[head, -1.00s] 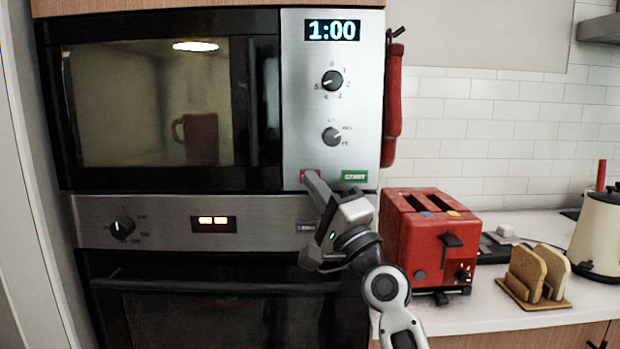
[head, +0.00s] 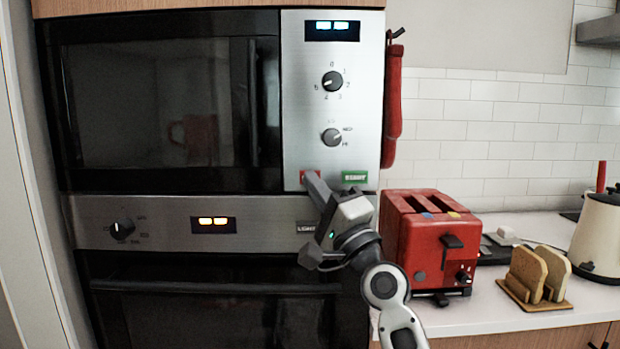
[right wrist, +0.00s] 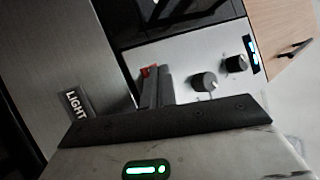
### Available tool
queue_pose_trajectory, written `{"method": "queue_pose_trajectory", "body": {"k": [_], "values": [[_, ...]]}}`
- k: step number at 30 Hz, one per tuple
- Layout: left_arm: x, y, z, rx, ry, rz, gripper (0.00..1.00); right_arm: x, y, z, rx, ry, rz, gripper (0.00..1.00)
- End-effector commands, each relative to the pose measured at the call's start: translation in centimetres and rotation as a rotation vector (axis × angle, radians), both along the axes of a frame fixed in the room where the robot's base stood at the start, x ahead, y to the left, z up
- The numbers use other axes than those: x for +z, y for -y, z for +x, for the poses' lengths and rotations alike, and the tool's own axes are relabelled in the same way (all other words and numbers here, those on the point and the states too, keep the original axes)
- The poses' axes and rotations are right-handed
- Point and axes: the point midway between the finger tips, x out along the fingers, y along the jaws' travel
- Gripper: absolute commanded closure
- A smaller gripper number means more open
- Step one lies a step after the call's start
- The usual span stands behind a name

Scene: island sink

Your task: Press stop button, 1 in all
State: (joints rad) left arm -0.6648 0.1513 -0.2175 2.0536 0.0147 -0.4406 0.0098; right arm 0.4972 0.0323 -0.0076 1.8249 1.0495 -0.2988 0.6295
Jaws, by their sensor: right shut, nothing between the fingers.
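The microwave (head: 150,110) is set in the cabinet above the oven, with a dark red mug (head: 197,135) dimly visible behind its door. Its interior is dark and its display (head: 332,31) shows two lit blocks. The red stop button (head: 309,174) is at the bottom left of the control panel, left of the green start button (head: 354,177). My right gripper (head: 314,181) is shut and empty, its tip at the stop button and partly covering it. In the right wrist view, the red button (right wrist: 149,71) shows just beyond the fingertips. My left gripper is not in view.
A red toaster (head: 430,245) stands on the counter just right of my right arm. A bread rack (head: 535,300) and a cream kettle (head: 598,235) are farther right. A red mitt (head: 393,105) hangs beside the microwave. The oven (head: 220,300) is below.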

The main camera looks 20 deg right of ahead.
Motion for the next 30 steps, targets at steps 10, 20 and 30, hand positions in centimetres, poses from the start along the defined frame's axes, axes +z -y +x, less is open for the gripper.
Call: {"method": "queue_pose_trajectory", "body": {"k": [10, 20, 30], "values": [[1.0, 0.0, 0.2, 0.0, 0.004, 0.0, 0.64, 0.0, -0.4, -1.3, 0.0, 0.0, 0.0, 1.0], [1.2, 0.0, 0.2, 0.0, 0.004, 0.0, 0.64, 0.0, -0.5, -1.6, 0.0, -0.001, 0.001, 1.0], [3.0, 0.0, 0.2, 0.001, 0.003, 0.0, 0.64, 0.1, -1.4, -4.8, 0.0, -0.001, 0.001, 1.0]]}}
